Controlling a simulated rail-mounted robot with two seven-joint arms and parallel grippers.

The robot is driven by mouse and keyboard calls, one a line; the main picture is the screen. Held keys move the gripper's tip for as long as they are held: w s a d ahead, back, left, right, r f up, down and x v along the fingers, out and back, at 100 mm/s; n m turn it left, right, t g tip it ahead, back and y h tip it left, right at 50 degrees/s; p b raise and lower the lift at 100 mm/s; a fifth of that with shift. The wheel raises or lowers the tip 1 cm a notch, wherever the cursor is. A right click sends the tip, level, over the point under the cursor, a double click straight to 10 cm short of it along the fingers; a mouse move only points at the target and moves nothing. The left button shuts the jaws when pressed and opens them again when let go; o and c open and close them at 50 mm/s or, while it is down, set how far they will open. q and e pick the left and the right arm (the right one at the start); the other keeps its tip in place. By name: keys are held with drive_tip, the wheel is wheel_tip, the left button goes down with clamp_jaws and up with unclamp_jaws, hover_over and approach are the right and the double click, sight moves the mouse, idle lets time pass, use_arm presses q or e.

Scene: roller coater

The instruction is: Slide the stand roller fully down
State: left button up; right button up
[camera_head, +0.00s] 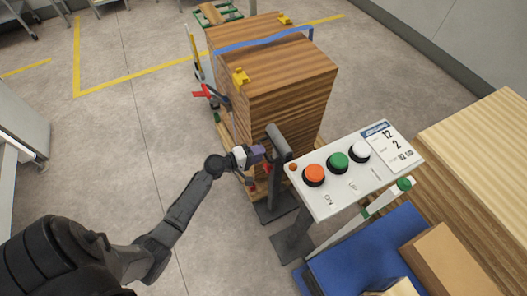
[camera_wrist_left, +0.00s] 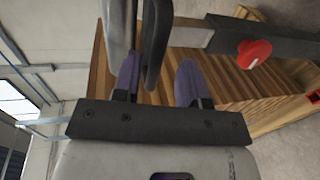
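The stand roller is a dark grey cylinder (camera_head: 279,142) at the upper part of a stand, left of the button panel in the head view. A grey cylinder (camera_wrist_left: 117,32), which looks like the roller, shows at the top of the left wrist view with a dark upright bar (camera_wrist_left: 157,40) beside it. My left gripper (camera_head: 263,155) is at the stand, close to the roller's left side. Its purple fingers (camera_wrist_left: 158,82) are apart, with the dark bar between or just beyond them; contact cannot be told. A red knob (camera_wrist_left: 254,52) sits on a dark arm. My right gripper is not in view.
A tall stack of wooden boards (camera_head: 275,80) stands behind the stand, with a blue strap across it. The button panel (camera_head: 355,170) is close on the right. A blue table (camera_head: 370,255) and more boards (camera_head: 490,150) are at lower right.

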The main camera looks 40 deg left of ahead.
use_arm(q)
drive_tip(key=v, duration=1.1)
drive_tip(key=shift+s+p, duration=0.15)
drive_tip(key=shift+p, duration=0.2)
